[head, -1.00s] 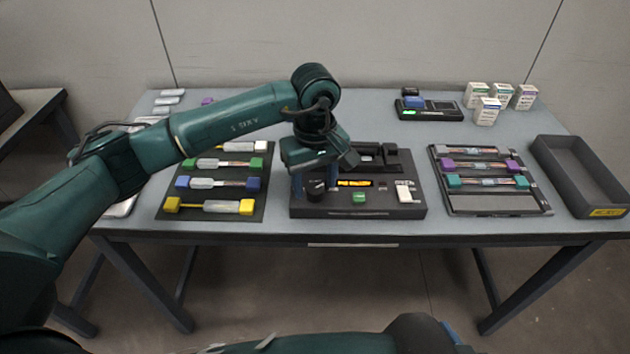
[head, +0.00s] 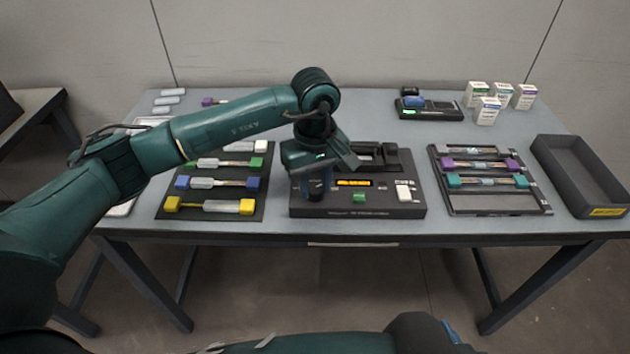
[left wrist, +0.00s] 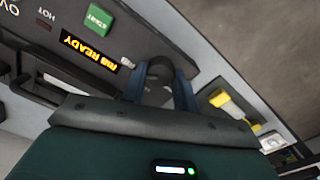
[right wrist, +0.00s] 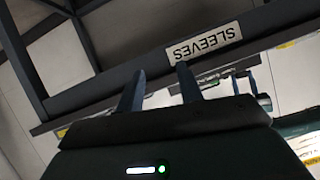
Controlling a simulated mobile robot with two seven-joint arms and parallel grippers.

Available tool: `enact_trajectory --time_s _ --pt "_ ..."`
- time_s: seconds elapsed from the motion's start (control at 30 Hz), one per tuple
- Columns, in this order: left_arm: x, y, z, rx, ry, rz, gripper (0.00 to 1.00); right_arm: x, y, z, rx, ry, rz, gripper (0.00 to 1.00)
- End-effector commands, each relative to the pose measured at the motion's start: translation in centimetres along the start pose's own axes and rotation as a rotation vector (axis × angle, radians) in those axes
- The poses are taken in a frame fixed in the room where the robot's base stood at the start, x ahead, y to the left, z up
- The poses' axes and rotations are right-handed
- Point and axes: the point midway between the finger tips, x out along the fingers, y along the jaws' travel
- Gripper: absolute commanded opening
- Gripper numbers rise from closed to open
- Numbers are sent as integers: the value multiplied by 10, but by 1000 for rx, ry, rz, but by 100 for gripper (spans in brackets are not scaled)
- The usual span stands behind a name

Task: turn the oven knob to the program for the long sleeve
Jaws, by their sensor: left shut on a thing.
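The oven (head: 350,209) is a dark box at the middle of the table. Its lit orange display (left wrist: 90,50) ends in "mm READY" in the left wrist view; the number before it is not legible. A green START button (left wrist: 98,18) is next to it. My left gripper (head: 316,192) points down at the oven's left front. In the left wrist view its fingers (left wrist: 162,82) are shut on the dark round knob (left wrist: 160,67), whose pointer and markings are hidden. My right gripper (right wrist: 160,84) is open and empty, near the table's edge by a "SLEEVES" label (right wrist: 204,43).
A dark mat (head: 210,216) with colour-ended pieces lies left of the oven. A tray (head: 495,207) with similar pieces lies to the right, beside an empty dark bin (head: 583,178). A small device (head: 430,113) and several white boxes (head: 487,111) stand behind.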

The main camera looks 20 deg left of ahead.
Motion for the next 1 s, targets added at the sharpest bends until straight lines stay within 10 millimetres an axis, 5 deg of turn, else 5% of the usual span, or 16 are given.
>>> enact_trajectory --time_s 0.37,1.0 --pt "1 0 -1 -100 2 -1 7 1 1 4 -1 7 2 36" --pt "1 0 -1 -657 2 0 7 -9 10 0 -24 91 28 36"
